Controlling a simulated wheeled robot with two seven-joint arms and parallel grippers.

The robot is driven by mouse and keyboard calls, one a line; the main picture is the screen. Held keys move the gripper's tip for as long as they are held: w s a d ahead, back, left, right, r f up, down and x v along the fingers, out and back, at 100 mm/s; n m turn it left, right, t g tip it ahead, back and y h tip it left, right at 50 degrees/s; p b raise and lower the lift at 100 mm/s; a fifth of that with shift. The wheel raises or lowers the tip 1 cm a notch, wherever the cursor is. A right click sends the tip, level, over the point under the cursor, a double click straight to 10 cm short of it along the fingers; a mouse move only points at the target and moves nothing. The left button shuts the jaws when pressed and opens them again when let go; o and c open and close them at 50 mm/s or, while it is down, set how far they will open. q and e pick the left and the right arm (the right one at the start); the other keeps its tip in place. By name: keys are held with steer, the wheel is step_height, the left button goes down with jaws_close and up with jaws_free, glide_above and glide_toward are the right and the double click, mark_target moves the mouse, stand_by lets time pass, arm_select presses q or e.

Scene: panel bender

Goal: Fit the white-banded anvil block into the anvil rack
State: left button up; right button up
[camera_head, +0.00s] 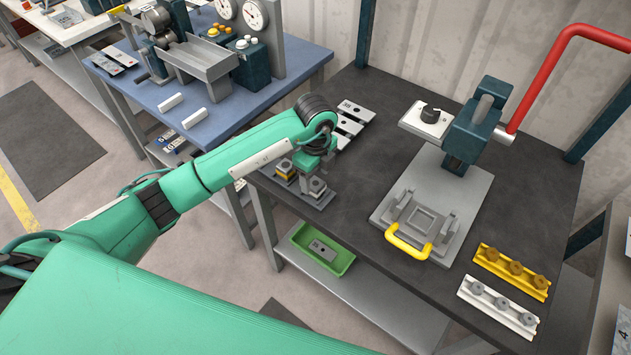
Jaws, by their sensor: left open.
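The anvil rack (322,205) is a small grey base at the left front edge of the dark table. A yellow-banded block (285,171) stands in its left part. A second grey block (317,187), seemingly the white-banded anvil block, stands in its right part, directly below my left gripper. My left gripper (314,172) points down over this block with its jaws open, its tips very near or around the top of the block. The arm and gripper hide part of the rack, and I cannot tell whether the block is fully seated. My right gripper is out of view.
The bender (440,205), with red lever (570,55) and yellow handle (408,245), stands at right. Yellow (511,270) and white (498,306) rails with knobs lie at front right. Flat plates (350,117) lie behind the gripper. A green tray (322,250) sits below.

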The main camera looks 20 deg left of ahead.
mark_target(316, 183)
arm_select(q)
step_height(316, 183, up, 11)
steer(key=b, duration=0.1)
stand_by(0.5)
